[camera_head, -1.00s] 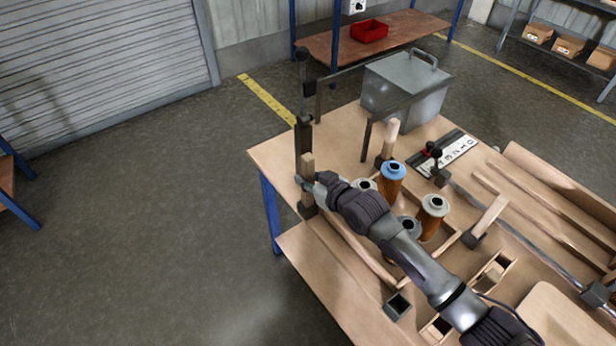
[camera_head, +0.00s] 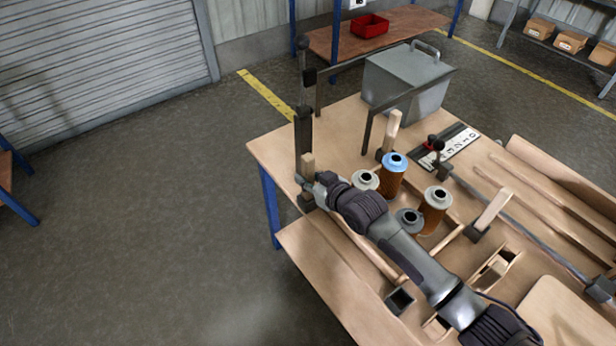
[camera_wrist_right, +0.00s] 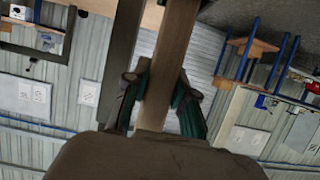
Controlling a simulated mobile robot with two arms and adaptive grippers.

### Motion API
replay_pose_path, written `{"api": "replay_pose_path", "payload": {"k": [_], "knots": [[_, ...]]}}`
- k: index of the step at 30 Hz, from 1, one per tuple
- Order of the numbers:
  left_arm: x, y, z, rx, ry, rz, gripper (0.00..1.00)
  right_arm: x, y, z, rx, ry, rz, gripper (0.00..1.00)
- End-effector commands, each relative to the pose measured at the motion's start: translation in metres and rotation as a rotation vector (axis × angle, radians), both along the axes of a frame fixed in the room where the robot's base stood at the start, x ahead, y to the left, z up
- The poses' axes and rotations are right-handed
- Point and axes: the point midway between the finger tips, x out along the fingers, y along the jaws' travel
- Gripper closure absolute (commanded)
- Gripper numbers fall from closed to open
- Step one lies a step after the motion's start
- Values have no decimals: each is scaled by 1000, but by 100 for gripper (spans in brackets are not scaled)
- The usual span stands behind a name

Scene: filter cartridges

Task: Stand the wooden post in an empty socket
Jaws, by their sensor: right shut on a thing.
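My right gripper (camera_head: 309,184) is shut on a wooden post (camera_head: 308,162) at the table's far left corner. The post is roughly upright, its top showing above the fingers. A dark square socket (camera_head: 306,203) shows right below the gripper; the post's foot is hidden, so I cannot tell whether it is inside. In the right wrist view the post (camera_wrist_right: 168,60) runs between both fingers. An empty dark socket (camera_head: 400,300) is at the front edge. Two other posts stand in sockets: one at the back (camera_head: 392,130), one tilted in the picture at the right (camera_head: 493,208). My left gripper is out of view.
Filter cartridges, one blue-topped (camera_head: 394,175) and others grey-topped (camera_head: 436,208), stand beside my right arm. A dark upright (camera_head: 303,130) rises close behind the held post. A grey metal box (camera_head: 405,85) and a labelled plate (camera_head: 452,148) are farther back.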

Motion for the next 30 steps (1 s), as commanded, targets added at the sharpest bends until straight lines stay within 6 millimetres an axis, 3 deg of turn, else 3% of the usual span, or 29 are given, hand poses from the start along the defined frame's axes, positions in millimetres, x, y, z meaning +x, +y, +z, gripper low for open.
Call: {"api": "replay_pose_path", "payload": {"k": [4, 5, 10, 22, 30], "knots": [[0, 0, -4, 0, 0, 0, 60, 0, 0, -6, 0, 0, 0, 100], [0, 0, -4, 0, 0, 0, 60, 0, 0, -5, 0, 0, 0, 73], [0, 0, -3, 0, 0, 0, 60, 0, 0, -5, 0, 0, 0, 45], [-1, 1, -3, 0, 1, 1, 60, -5, -4, -3, -1, 1, 0, 45], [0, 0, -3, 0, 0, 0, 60, -42, -30, 15, -1, 0, 0, 45]]}}
